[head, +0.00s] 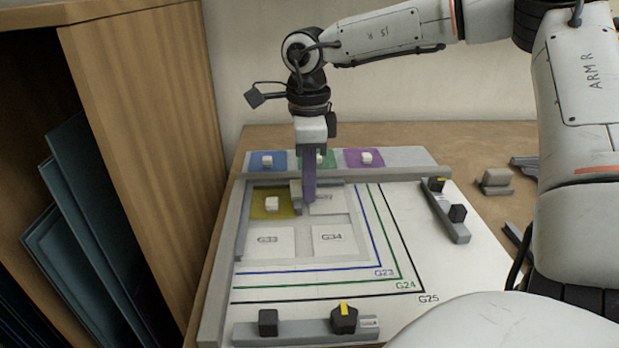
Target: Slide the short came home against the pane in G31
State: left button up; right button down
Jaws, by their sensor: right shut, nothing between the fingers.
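A yellow pane (262,212) with a white knob lies in the upper left cell of the grid. No G31 label is readable; neighbouring cells read G33 (267,240) and G34 (328,240). A short grey piece, apparently the short came (296,190), stands at the pane's right edge; I cannot tell whether they touch. My right gripper (309,199) points down just right of this piece, with its fingers shut and empty. The fingers partly hide the upper right cell (328,200) and its label. My left gripper is out of view.
Blue (254,161), green (329,161) and purple (352,160) panes with knobs lie behind the back rail (400,172). Bars with dark knobs lie at the right (446,216) and front (300,332). Grey blocks (495,181) sit far right. A wooden rack (140,130) stands left.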

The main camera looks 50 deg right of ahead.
jog(key=s+d, duration=0.2)
jog(key=shift+s+d+r, duration=0.1)
jog(key=shift+s+d, duration=0.2)
jog(key=shift+d, duration=0.05)
notch_tip(320, 180, up, 10)
jog(key=shift+p, duration=0.4)
jog(key=shift+s, duration=0.1)
